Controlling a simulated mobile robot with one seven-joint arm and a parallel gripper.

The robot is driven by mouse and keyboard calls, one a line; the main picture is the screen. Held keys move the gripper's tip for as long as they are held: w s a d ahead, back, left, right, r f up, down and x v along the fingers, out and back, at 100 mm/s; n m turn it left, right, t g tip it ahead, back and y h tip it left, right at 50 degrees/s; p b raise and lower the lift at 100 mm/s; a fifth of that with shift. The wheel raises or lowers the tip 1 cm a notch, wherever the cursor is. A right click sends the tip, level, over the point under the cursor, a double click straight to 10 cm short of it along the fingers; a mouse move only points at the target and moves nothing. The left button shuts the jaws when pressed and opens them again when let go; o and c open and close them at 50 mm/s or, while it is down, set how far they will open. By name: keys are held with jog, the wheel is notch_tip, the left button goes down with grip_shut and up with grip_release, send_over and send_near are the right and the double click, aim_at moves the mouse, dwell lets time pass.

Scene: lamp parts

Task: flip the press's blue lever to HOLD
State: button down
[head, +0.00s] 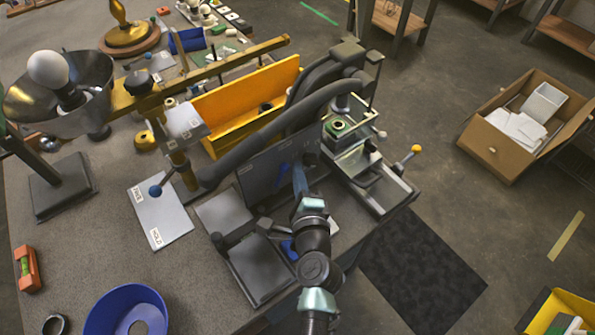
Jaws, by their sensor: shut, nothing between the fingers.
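The press's blue lever (156,190) is a short rod with a blue ball knob. It leans over a pale plate (172,215) at the left of the head view. The plate has a FREE label (137,194) at its far end and a HOLD label (155,238) at its near end. The blue knob is beside the FREE label, well away from HOLD. My gripper (300,178) is right of the plate, in front of a dark panel (262,178). It is shut and empty, apart from the lever. Its fingertips are small and hard to make out.
A thick dark curved arm (245,130) and a yellow bin (245,100) stand behind the plate. A lamp shade with a bulb (48,70) is at left. A blue ring-shaped bowl (125,312) and an orange level (27,268) lie near the front.

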jog(key=shift+s+a+r+n+t+b, duration=0.1)
jog(key=shift+s+a+n+t+b, duration=0.2)
jog(key=shift+b, duration=0.55)
jog(key=shift+a+r+n+t+b, duration=0.1)
jog(key=shift+n+b, duration=0.3)
jog(key=shift+b, duration=0.4)
jog(key=a+n+t+b, duration=0.1)
jog(key=n+b, duration=0.1)
jog(key=b, duration=0.3)
jog(key=s+a+n+t+b, duration=0.1)
jog(key=n+b, duration=0.1)
jog(key=b, duration=0.4)
jog(key=s+a+n+t+y+b, duration=0.1)
jog(key=n+b, duration=0.2)
jog(key=b, duration=0.2)
jog(key=shift+s+a+r+b, duration=0.1)
jog(key=shift+s+a+b, duration=0.15)
jog(key=shift+b, duration=0.1)
jog(key=b, duration=0.1)
jog(key=n+t+b, duration=0.1)
jog(key=b, duration=0.1)
jog(key=shift+s+a+r+n, duration=0.1)
jog(key=shift+s+a+n, duration=0.15)
jog(key=shift+a+n, duration=0.05)
jog(key=shift+s+a+r+n+y+b, duration=0.15)
jog(key=shift+n+y+b, duration=0.25)
jog(key=shift+b, duration=0.55)
jog(key=shift+r, duration=0.1)
